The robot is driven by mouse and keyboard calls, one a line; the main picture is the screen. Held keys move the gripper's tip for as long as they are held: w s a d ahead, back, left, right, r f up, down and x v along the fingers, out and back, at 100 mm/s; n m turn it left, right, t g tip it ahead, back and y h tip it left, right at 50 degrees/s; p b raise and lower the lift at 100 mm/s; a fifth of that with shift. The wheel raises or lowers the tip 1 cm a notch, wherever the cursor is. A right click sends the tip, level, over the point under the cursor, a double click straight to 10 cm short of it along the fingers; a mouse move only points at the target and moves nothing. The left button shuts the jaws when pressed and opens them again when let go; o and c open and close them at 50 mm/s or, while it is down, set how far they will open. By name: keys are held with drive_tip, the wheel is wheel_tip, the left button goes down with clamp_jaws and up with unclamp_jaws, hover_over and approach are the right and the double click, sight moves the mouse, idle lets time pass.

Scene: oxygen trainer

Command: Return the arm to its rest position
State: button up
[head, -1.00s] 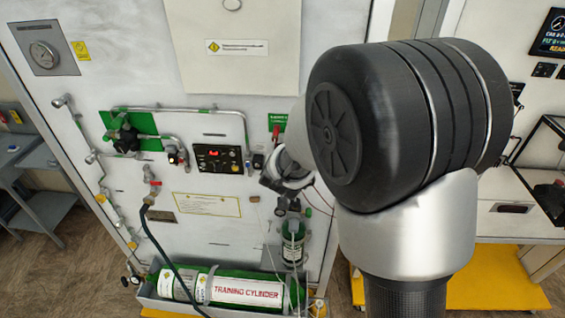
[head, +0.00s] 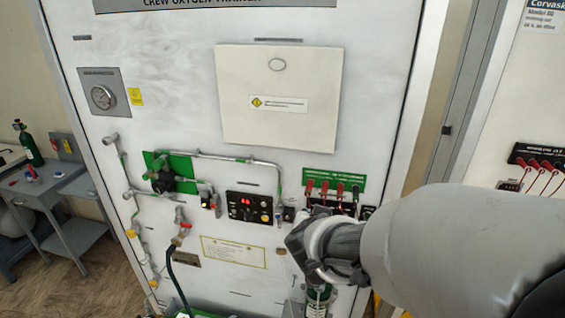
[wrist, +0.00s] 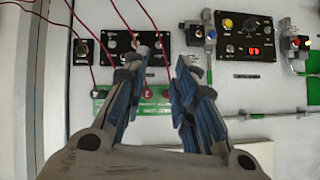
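My arm (head: 430,250) reaches in from the lower right of the head view, its wrist in front of the lower right part of the white trainer panel (head: 170,60). My gripper (wrist: 158,72) shows in the wrist view with its two blue-padded fingers apart. No held object shows between them; the panel is visible through the gap. In the head view the fingers cannot be made out clearly. The wrist partly covers the small black modules below the green strip with red plugs (head: 334,188).
The panel carries a control box with a red display (head: 248,207), a green valve plate (head: 168,172) and pipes. Red wires (wrist: 120,15) cross the wrist view near the fingers. A grey cart (head: 62,190) stands left; another white panel (head: 525,90) stands right.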

drive_tip(key=shift+a, duration=0.1)
drive_tip(key=s+a+f+n+g+y+b, duration=0.1)
drive_tip(key=s+a+f+n+y+b, duration=0.1)
drive_tip(key=s+a+n+y+b, duration=0.5)
drive_tip(key=s+d+f+m+g+h+b, duration=0.1)
drive_tip(key=s+d+f+g+h+b, duration=0.1)
drive_tip(key=s, duration=0.7)
drive_tip(key=s+d+f+g+h+b, duration=0.2)
drive_tip(key=s+d+f+g+b, duration=0.1)
drive_tip(key=s+d+f, duration=0.4)
drive_tip(key=s+b, duration=0.1)
drive_tip(key=s, duration=0.2)
drive_tip(key=shift+s+d+f+m+h+b, duration=0.2)
drive_tip(key=shift+s+m+h+b, duration=0.1)
drive_tip(key=shift+m+h, duration=0.1)
drive_tip(key=shift+o, duration=0.5)
drive_tip(key=shift+a, duration=0.1)
